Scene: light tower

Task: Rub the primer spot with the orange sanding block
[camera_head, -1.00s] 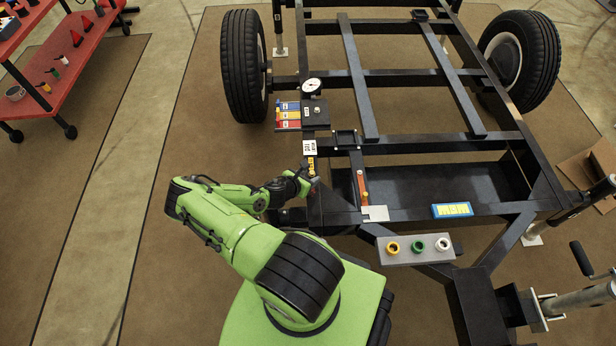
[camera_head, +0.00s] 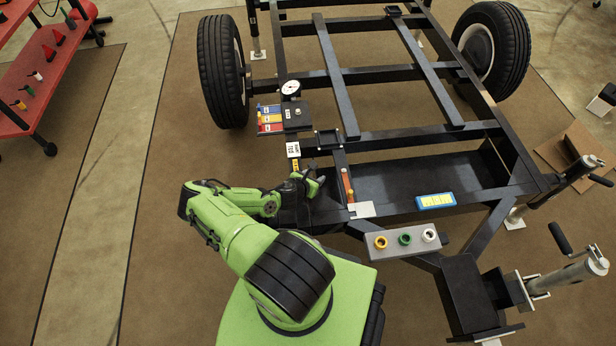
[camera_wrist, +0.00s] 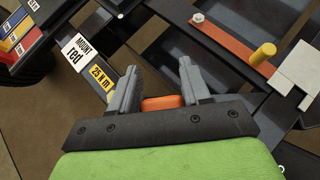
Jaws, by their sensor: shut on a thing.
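The orange sanding block (camera_wrist: 162,103) sits between the grey fingers of my gripper (camera_wrist: 158,80) in the wrist view, and the fingers are shut on it. In the head view my gripper (camera_head: 314,183) is over the near left corner of the black trailer frame (camera_head: 388,142), and the block is not clear there. I cannot tell whether this is the primer spot.
An orange bar (camera_wrist: 234,48) with a yellow peg (camera_wrist: 262,54) lies near the grey patch. A grey block with coloured rings (camera_head: 405,241) is at front right.

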